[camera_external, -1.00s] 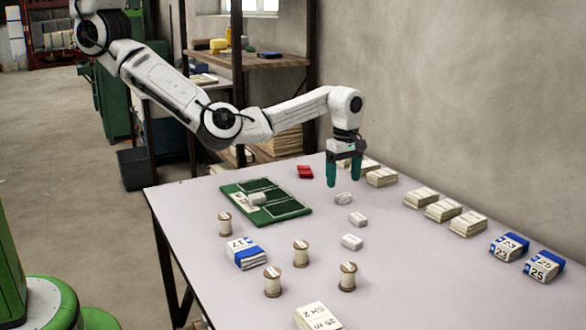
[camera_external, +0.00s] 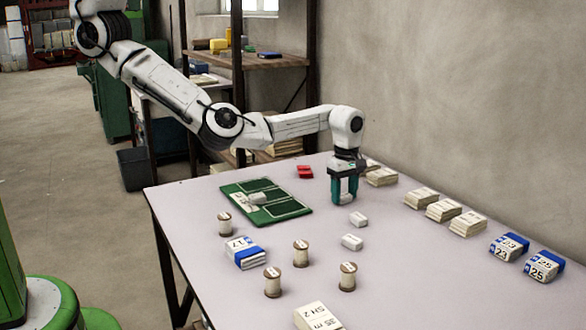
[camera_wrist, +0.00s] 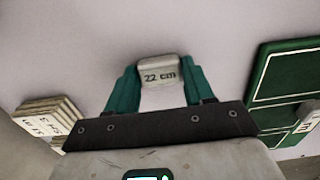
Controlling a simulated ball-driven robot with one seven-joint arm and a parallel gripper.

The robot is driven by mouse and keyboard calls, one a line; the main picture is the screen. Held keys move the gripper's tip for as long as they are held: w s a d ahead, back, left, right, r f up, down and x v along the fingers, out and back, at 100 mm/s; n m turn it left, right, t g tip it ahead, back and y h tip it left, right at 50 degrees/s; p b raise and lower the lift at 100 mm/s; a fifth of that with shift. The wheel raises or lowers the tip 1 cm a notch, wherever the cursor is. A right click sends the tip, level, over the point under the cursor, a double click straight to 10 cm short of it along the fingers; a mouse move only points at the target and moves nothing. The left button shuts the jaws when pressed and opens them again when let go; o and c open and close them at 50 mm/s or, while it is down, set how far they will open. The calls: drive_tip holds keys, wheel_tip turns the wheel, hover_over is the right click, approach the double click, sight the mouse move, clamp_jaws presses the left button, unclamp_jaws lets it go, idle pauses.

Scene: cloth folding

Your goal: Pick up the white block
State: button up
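A small white block (camera_wrist: 159,72) marked "22 cm" sits between the fingertips of my gripper in the wrist view. Both green fingers appear to press against its sides. In the external view my gripper (camera_external: 344,198) points straight down at the table, its fingers hiding most of this block. I cannot tell any gap between the block and the table. Two more small white blocks lie in front of the gripper, a nearer one (camera_external: 352,242) and a farther one (camera_external: 358,218). Another white block (camera_external: 257,198) rests on the green board (camera_external: 285,208).
Cream stacks (camera_external: 421,198) and blue-banded bundles (camera_external: 509,246) line the table's right side. Several spools (camera_external: 301,254), a blue-banded bundle (camera_external: 246,253) and a cream block (camera_external: 317,317) stand toward the front. A red item (camera_external: 305,172) lies behind. The table (camera_external: 420,280) is bare at front right.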

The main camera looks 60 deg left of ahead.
drive_tip(key=c, duration=0.6)
